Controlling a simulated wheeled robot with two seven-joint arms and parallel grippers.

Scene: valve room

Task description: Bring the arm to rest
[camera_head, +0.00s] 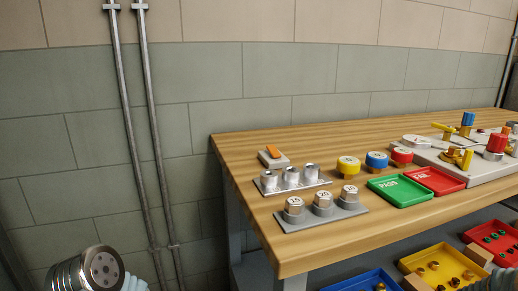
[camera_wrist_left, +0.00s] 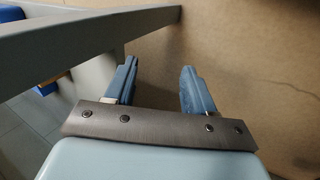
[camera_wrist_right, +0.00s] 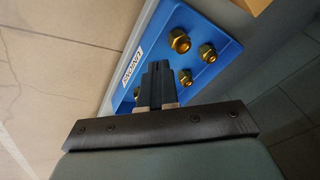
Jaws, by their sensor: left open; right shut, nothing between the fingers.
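My left gripper (camera_wrist_left: 160,88) shows in the left wrist view, its two blue fingers wide apart with nothing between them. A tan surface lies beyond it, and a grey beam crosses above. My right gripper (camera_wrist_right: 158,75) shows in the right wrist view, its dark fingers together and empty. Its fingertips appear in front of a blue tray (camera_wrist_right: 215,72) that holds several brass fittings (camera_wrist_right: 180,41); I cannot tell whether they touch it.
A wooden workbench (camera_head: 262,232) carries a green PASS tray (camera_head: 402,190), a red FAIL tray (camera_head: 435,181), capped parts on racks and a valve plate (camera_head: 490,172). Below are a blue bin (camera_head: 345,287) and a yellow bin (camera_head: 440,262). Vertical pipes (camera_head: 143,120) run along the left wall.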

